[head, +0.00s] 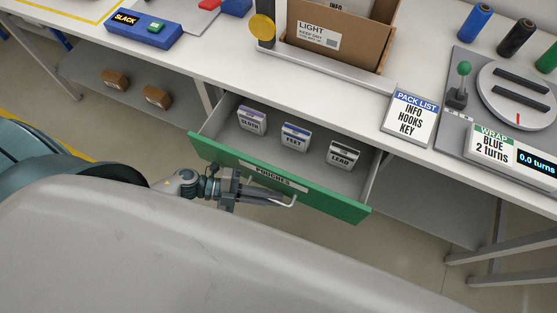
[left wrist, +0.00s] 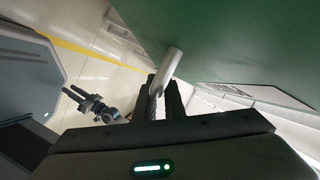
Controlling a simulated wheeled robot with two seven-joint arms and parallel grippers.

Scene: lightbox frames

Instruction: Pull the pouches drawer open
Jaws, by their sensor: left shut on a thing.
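The pouches drawer (head: 345,204) has a green front with a "POUCHES" label and stands pulled out from under the table in the head view. Its metal bar handle (head: 292,201) is on the front, and my left gripper (head: 262,196) is shut on it. In the left wrist view the handle (left wrist: 170,64) runs between the two dark fingers (left wrist: 164,98), beside the green drawer front (left wrist: 225,40). Inside the drawer stand three pouches: "SOLDER" (head: 251,121), "FLEY" or similar (head: 295,137) and "LEAD" (head: 343,154). My right gripper (left wrist: 83,100) shows small in the left wrist view, its fingers apart and empty.
On the table are a cardboard box (head: 340,35), a "PACK LIST" card (head: 411,118), a winding station (head: 515,95) with a "WRAP" sign, several spools and a blue "SLACK" device (head: 143,30). Two brown blocks lie on the lower shelf (head: 125,65). A large grey surface fills the foreground.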

